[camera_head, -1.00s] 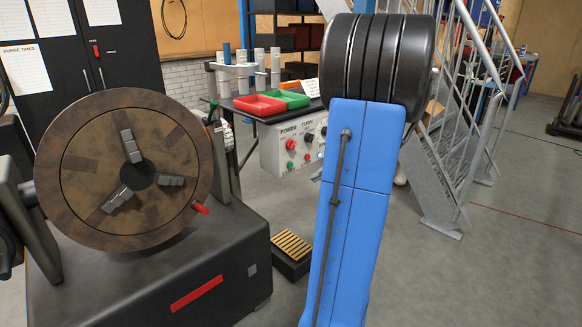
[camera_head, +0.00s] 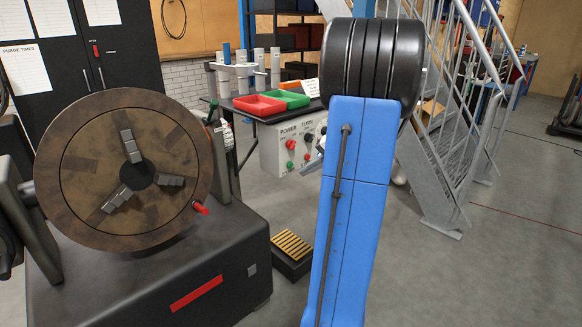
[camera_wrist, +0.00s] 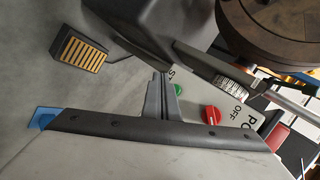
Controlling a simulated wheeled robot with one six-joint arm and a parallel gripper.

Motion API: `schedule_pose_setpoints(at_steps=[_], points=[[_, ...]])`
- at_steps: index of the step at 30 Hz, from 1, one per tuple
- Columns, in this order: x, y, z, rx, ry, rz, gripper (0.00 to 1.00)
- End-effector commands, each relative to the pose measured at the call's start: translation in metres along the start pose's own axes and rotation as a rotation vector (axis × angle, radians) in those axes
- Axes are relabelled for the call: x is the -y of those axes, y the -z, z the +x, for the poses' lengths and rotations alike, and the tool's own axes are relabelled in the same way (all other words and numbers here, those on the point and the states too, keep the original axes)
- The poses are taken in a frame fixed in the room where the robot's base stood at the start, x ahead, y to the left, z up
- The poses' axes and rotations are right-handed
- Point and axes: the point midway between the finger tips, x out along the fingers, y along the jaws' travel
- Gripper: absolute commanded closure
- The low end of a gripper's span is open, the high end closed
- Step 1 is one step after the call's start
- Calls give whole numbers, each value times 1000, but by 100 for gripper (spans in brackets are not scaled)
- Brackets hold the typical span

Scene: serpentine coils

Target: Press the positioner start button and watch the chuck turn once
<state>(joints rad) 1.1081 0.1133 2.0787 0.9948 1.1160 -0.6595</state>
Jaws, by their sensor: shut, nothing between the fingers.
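The control box (camera_head: 283,152) has a white face marked POWER and TURN. A red knob (camera_head: 291,145) sits above a green button (camera_head: 290,165) under POWER. In the wrist view the red knob (camera_wrist: 210,114) is beside OFF, with a green button (camera_wrist: 178,89) near the letters ST. My gripper (camera_wrist: 160,76) is shut and empty, close to that green button; contact cannot be told. In the head view my arm hides most of the gripper and the right of the box. The chuck (camera_head: 90,165), a brown disc with three grey jaws, stands upright at left.
Red and green trays (camera_head: 259,104) lie on a dark bench behind the box. A black pedal with yellow slats (camera_head: 292,243) is on the floor beside the positioner base (camera_head: 150,285). Metal stairs (camera_head: 440,170) stand at right, with open floor beyond.

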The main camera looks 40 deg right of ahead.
Motion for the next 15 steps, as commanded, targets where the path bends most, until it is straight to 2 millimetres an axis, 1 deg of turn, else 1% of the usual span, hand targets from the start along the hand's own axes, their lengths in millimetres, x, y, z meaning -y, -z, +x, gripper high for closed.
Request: schedule_pose_setpoints(at_steps=[3, 6, 15], points=[[6, 6, 10, 3, 0, -1, 100], [10, 10, 15, 1, -1, -1, 100], [16, 16, 22, 1, 0, 0, 100]])
